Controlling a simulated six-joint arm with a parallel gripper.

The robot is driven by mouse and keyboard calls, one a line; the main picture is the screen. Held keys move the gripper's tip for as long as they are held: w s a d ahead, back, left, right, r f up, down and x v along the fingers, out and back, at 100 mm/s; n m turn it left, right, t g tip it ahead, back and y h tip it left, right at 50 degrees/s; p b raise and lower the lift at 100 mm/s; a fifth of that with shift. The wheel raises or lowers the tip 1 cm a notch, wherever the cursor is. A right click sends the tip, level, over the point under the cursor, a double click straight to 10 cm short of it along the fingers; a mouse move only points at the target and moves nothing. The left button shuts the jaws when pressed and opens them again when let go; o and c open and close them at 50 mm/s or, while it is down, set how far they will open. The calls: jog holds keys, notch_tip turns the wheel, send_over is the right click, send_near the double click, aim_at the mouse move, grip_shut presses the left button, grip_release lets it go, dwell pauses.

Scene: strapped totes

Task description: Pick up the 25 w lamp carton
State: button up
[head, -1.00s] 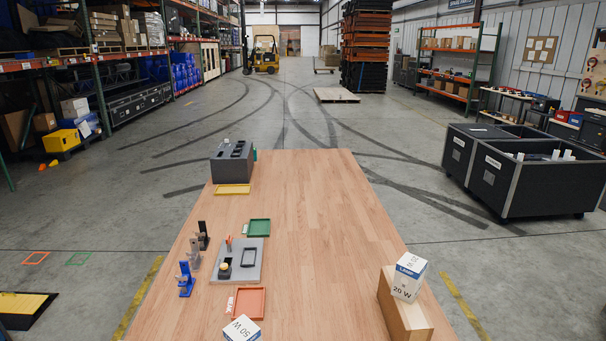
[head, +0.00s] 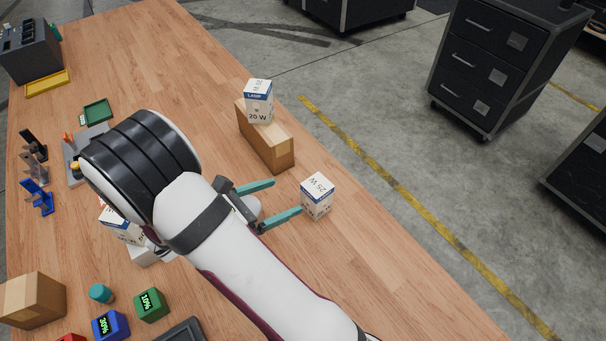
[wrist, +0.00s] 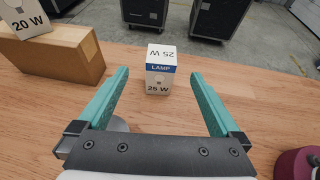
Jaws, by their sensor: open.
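The 25 W lamp carton (head: 317,197) is a small white box with a blue band, standing upright on the wooden table near its right edge. My gripper (head: 286,196) is open, with its two teal fingers pointing at the carton and a short gap before it. In the wrist view the carton (wrist: 159,72) stands just beyond and between the open fingertips of my gripper (wrist: 158,78), with nothing held.
A 20 W carton (head: 258,101) stands on a brown box (head: 265,138) left of the 25 W carton in the wrist view. Green (head: 151,304) and blue (head: 110,324) blocks with percent displays and a cardboard box (head: 32,299) are at lower left. The table's right edge is close.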

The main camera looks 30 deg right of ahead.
aim_at(314, 187)
jog(key=x, duration=1.2)
jog(key=shift+s+d+f, duration=0.1)
jog(key=shift+s+f, duration=0.05)
jog(key=shift+f, duration=0.35)
jog(key=c, duration=1.4)
jog(key=shift+r, duration=0.15)
